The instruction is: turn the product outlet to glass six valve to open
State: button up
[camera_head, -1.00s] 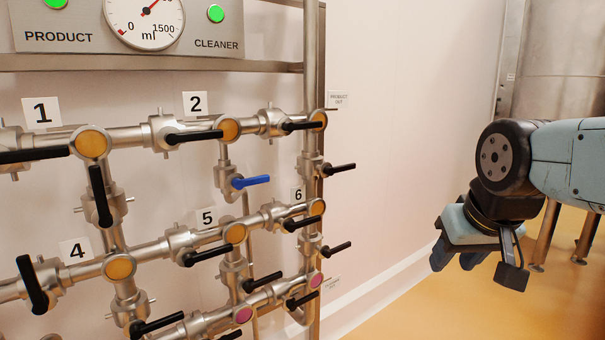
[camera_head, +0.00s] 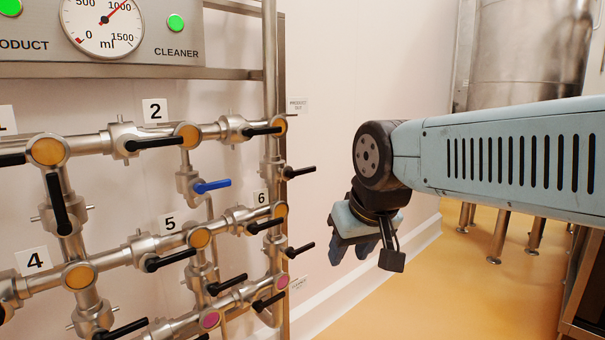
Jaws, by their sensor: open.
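The pipe between the top right joint near the "PRODUCT OUT" label (camera_head: 297,104) and the glass marked 6 (camera_head: 281,210) carries a valve with a black handle (camera_head: 299,172). This fits the product outlet to glass six valve; its handle sticks out to the right, across the upright pipe. Glass six is a yellow disc under the "6" plate (camera_head: 262,198). My gripper (camera_head: 366,249) hangs to the right of the pipes, pointing down, with its fingers apart and empty. It is lower than that handle and apart from it.
Another black handle (camera_head: 299,249) sits below glass six, between it and my gripper. A blue handle (camera_head: 212,186) and several black ones crowd the pipes to the left. A steel tank (camera_head: 525,50) on legs stands at the back right. The orange floor (camera_head: 440,290) is clear.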

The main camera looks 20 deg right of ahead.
aim_at(289, 174)
jog(key=z, duration=0.1)
jog(key=k, duration=0.8)
jog(key=u, duration=0.2)
jog(key=i, duration=1.75)
jog(key=z, duration=0.5)
